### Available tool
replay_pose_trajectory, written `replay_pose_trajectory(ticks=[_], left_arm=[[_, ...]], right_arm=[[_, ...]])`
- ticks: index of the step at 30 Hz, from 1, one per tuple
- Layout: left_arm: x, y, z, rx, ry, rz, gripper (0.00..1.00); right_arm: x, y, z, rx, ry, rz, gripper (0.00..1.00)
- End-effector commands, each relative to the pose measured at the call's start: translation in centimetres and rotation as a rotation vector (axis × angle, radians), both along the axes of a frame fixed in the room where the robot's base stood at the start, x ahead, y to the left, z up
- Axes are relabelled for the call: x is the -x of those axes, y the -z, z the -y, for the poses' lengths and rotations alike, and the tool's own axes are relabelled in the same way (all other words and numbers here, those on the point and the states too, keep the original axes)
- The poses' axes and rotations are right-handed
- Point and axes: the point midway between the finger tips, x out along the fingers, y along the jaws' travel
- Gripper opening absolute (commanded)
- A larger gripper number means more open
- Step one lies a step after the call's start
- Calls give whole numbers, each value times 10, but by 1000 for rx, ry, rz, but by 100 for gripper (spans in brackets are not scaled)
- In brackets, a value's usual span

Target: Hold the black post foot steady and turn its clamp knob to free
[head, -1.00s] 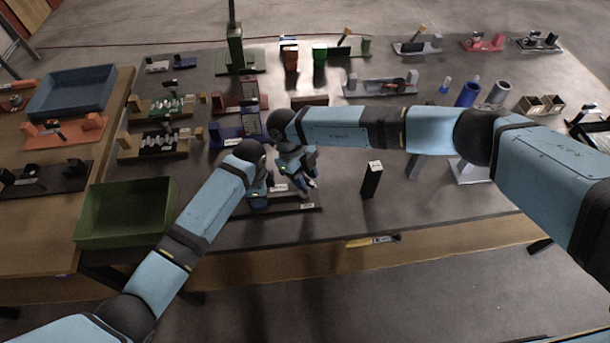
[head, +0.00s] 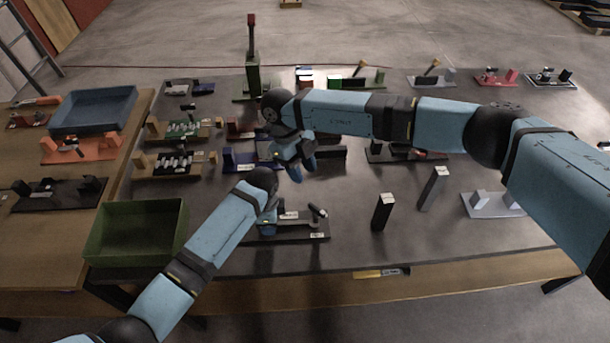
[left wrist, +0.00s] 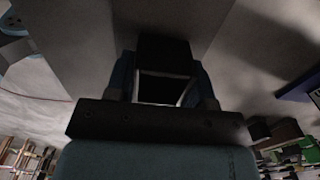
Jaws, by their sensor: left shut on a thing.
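The black post foot (head: 302,230) is a low, dark assembly on the near middle of the dark table. A small upright part, which looks like its clamp knob (head: 318,212), stands at its right end. My left gripper (head: 267,226) is at the left end of the foot, partly hidden by its own arm. In the left wrist view its fingers (left wrist: 163,85) are shut on a black block (left wrist: 163,52) of the foot. My right gripper (head: 300,168) is in the air above and behind the foot, apart from the knob. Its finger gap is unclear.
An empty green bin (head: 135,234) stands on the left. Two upright dark blocks (head: 382,213) (head: 433,188) stand to the right of the foot. Several coloured fixtures fill the table behind. A tall green post (head: 252,75) stands at the back.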

Motion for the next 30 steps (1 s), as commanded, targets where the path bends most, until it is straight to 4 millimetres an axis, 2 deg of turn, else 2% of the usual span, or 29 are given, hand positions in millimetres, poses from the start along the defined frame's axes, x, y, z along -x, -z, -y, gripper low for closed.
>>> replay_pose_trajectory(ticks=[5, 11, 12, 14, 20, 24, 30], left_arm=[[0, 0, 0, 1, 1, 1, 0], [0, 0, 0, 1, 1, 0, 0], [0, 0, 0, 1, 1, 0, 0], [0, 0, 0, 1, 0, 0, 0], [0, 0, 0, 1, 0, 0, 0], [0, 0, 0, 1, 0, 0, 0], [0, 0, 1, 1, 0, 0, 0]], right_arm=[[0, 0, 0, 0, 0, 0, 37], [2, 2, 1, -11, 65, 8, 81], [3, 3, 1, -18, 110, 12, 83], [5, 4, 3, -30, 204, 21, 83], [10, 7, 16, -58, 676, 43, 83], [7, 5, 33, -52, 1030, 40, 83], [3, 2, 57, -21, 1403, 17, 83]])
